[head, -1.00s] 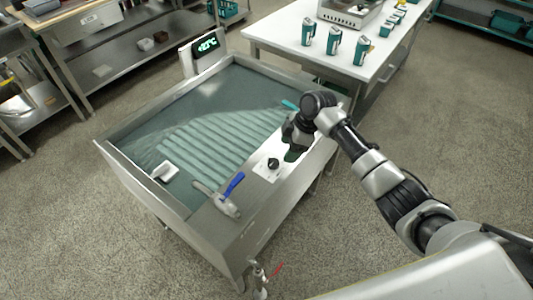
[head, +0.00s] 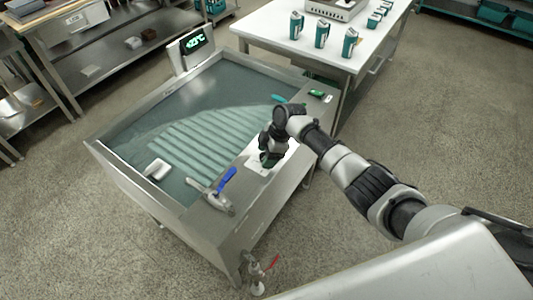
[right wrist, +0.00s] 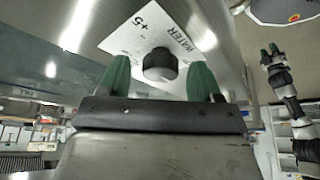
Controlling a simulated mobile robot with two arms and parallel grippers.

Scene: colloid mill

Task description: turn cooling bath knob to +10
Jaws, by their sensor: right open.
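The cooling bath (head: 215,248) is a steel tank of water with a pale knob plate (head: 252,163) on its near right rim. The black round knob (right wrist: 160,65) stands on this plate, which reads "+5" and "WATER" in the right wrist view. My right gripper (head: 267,159) hides the knob in the head view. In the right wrist view the open green fingertips (right wrist: 158,78) sit on either side of the knob, with gaps showing. The knob's pointer is not readable. An arm, probably mine, shows at the right wrist view's right edge, its left gripper (right wrist: 269,49) too small to judge.
A blue-handled valve (head: 227,182) stands on the rim left of the gripper. A green display (head: 195,43) is at the back corner. A white table (head: 275,27) with green-and-white devices is behind. A red-handled tap (head: 258,272) is low in front.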

